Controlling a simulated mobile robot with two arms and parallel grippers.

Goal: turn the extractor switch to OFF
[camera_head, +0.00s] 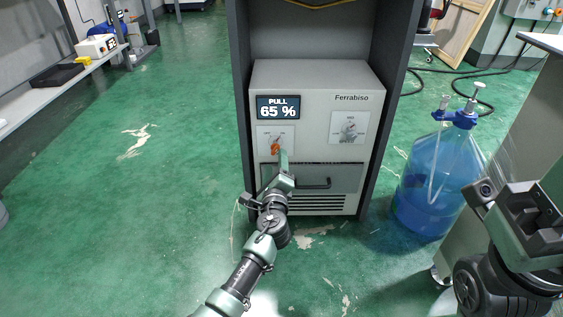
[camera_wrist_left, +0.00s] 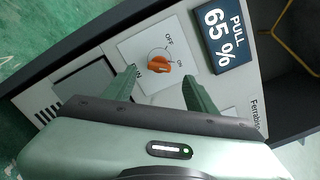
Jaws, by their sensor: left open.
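The extractor switch is an orange knob (camera_head: 275,149) on a light plate at the left of the Ferrabiso unit's front. In the left wrist view the knob (camera_wrist_left: 159,63) sits beside "OFF" and "ON" labels; which one it points to is unclear. A display above it (camera_head: 278,107) reads "PULL 65 %". My left gripper (camera_head: 281,158) is in front of the plate, just below the knob. In the left wrist view its open fingers (camera_wrist_left: 163,86) stand on either side of the knob, apart from it. My right gripper (camera_head: 520,215) is at the lower right, its jaws unclear.
A second plate (camera_head: 349,127) is on the unit's right. A drawer with a dark handle (camera_head: 314,184) lies below the switch, partly behind my left arm. Dark side panels frame the unit. A blue bottle (camera_head: 433,185) stands to its right. The green floor at left is clear.

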